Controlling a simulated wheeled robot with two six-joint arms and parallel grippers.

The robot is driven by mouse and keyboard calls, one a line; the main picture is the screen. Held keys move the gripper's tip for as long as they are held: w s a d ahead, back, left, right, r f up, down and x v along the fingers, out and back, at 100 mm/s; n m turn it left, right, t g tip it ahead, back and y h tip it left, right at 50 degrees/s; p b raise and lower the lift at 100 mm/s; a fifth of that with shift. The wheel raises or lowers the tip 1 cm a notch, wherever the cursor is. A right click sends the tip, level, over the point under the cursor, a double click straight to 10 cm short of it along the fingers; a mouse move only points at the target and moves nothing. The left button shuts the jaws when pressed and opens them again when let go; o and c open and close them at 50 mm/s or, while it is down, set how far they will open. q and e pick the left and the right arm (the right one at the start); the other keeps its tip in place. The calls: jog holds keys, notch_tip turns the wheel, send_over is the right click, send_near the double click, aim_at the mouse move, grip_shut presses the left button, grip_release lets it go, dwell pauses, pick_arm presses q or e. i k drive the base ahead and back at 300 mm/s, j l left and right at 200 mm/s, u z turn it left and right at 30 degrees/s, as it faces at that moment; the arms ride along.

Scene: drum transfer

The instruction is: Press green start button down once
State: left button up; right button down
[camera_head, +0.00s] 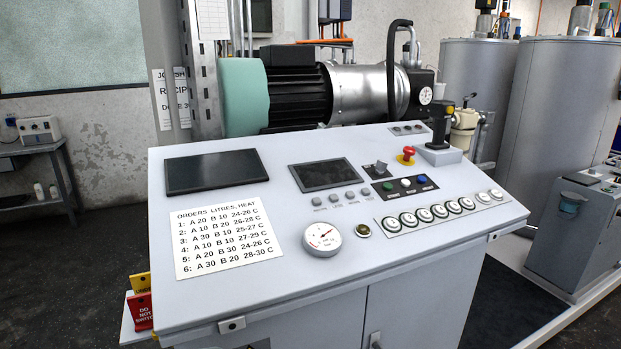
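The green button (388,186) sits at the left of a small black strip on the sloped top of a grey control console (290,285). A white button (405,182) and a blue button (422,179) are beside it on the same strip. The labels are too small to read, and I cannot tell whether the green button is up or pressed. Neither of my grippers is in view, and nothing touches the button.
A red mushroom button (407,152) and a black joystick (440,124) stand up behind the strip. A row of round white-faced controls (440,211) lies in front. A gauge (322,238), two dark screens and an order sheet (221,235) are to the left.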

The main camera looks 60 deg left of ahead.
aim_at(388, 188)
jog(key=i+u, duration=0.15)
jog(key=u, duration=0.3)
jog(key=i+l+u, duration=0.15)
jog(key=u, duration=0.25)
jog(key=i+l+u, duration=0.1)
jog(key=u, duration=0.35)
jog(key=i+l+u, duration=0.15)
jog(key=u, duration=0.3)
jog(key=l+u, duration=0.3)
jog(key=u, duration=0.15)
jog(key=i+l+u, duration=0.1)
jog(key=l+u, duration=0.25)
jog(key=i+l+u, duration=0.1)
jog(key=u, duration=0.25)
jog(key=l+u, duration=0.3)
jog(key=i+l, duration=0.05)
